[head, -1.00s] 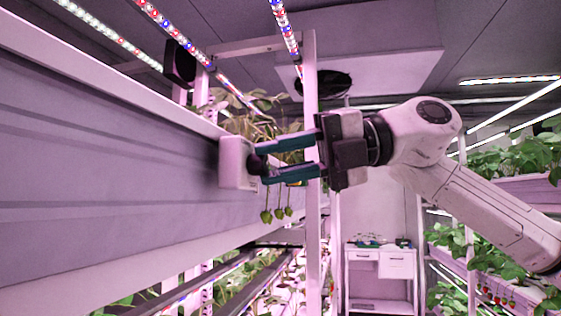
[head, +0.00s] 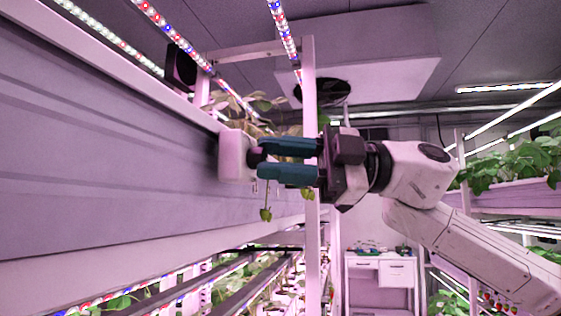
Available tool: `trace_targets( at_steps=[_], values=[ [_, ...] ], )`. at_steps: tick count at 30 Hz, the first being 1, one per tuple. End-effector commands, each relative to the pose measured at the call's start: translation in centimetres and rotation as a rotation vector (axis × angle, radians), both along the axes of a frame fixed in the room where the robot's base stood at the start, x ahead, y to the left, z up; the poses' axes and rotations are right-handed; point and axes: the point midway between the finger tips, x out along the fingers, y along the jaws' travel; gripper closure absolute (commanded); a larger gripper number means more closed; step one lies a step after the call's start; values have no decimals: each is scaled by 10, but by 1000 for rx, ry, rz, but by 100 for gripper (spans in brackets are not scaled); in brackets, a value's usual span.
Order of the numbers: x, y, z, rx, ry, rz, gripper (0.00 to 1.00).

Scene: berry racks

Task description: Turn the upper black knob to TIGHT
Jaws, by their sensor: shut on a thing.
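A small white box (head: 234,157) is fixed to the side of the long purple-lit gutter. A black knob (head: 255,156) sticks out of the box's right face. My gripper (head: 264,159) has its two teal fingers at the knob, one above the other, and is shut on it. The fingers cover part of the knob. No marking such as TIGHT can be read, and I cannot tell which way the knob points. Only one black knob shows.
The long gutter wall (head: 100,160) fills the left side. A white upright post (head: 310,120) stands just behind my gripper. A white cabinet (head: 380,270) stands at the back. Plant racks (head: 500,170) line the right.

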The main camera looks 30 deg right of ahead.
Motion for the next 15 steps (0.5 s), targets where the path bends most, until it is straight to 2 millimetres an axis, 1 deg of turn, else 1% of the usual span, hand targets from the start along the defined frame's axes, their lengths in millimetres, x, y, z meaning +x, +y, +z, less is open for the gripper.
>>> trace_targets(
  at_steps=[1, 15],
  values=[
    [1, 0, -3, 9, 15, -1, 100],
    [1, 0, -3, 51, 58, 0, 100]
  ],
)
